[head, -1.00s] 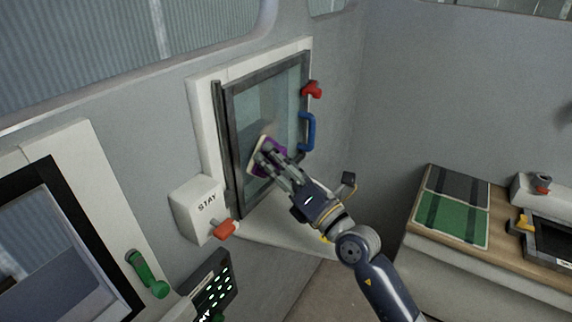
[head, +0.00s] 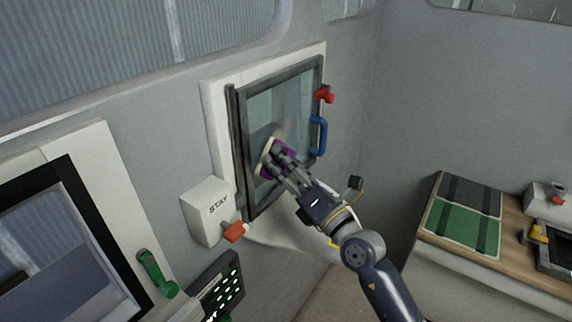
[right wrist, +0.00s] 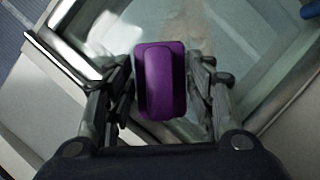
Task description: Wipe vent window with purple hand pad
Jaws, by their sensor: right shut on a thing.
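The vent window (head: 292,105) is a glass pane in a dark frame on the wall, with a blue handle and a red latch on its right side. My right gripper (head: 277,163) is shut on the purple hand pad (head: 287,147) and holds it at the lower part of the glass. In the right wrist view the purple pad (right wrist: 160,80) sits between the two fingers (right wrist: 160,90), with the glass behind it. The pad's pale face is turned to the glass; I cannot tell whether it touches. A pale smear or reflection shows on the glass around the pad. My left gripper is not in view.
A white box marked STAY (head: 208,211) with a red-orange lever (head: 235,232) sits left below the window. A green handle (head: 157,273) and a dark keypad panel (head: 222,288) are lower left. A wooden counter with a green mat (head: 463,228) is at right.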

